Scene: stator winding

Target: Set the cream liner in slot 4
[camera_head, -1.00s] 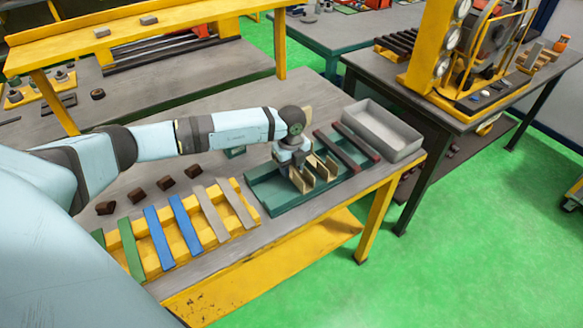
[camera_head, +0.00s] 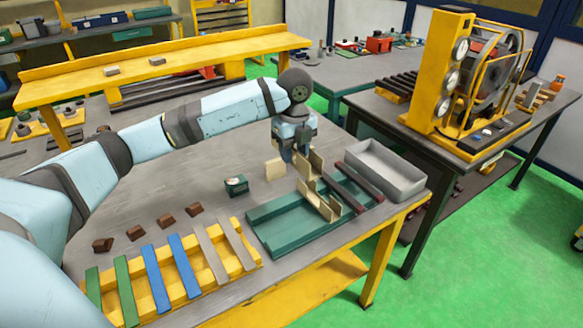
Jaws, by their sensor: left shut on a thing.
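My left gripper (camera_head: 302,156) is shut on a cream liner (camera_head: 316,162), an open channel, and holds it above the green tray (camera_head: 272,241). The finger ends are small and partly hidden by the gripper body. More cream liners (camera_head: 322,204) stand in the tray below it. A separate cream piece (camera_head: 275,169) is at the left of the gripper, behind the tray. No numbered slot can be made out. My right gripper is not in view.
A yellow rack (camera_head: 215,262) holds green, blue and grey strips. Several brown blocks (camera_head: 165,221) and a small green box (camera_head: 236,185) sit on the grey bench.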

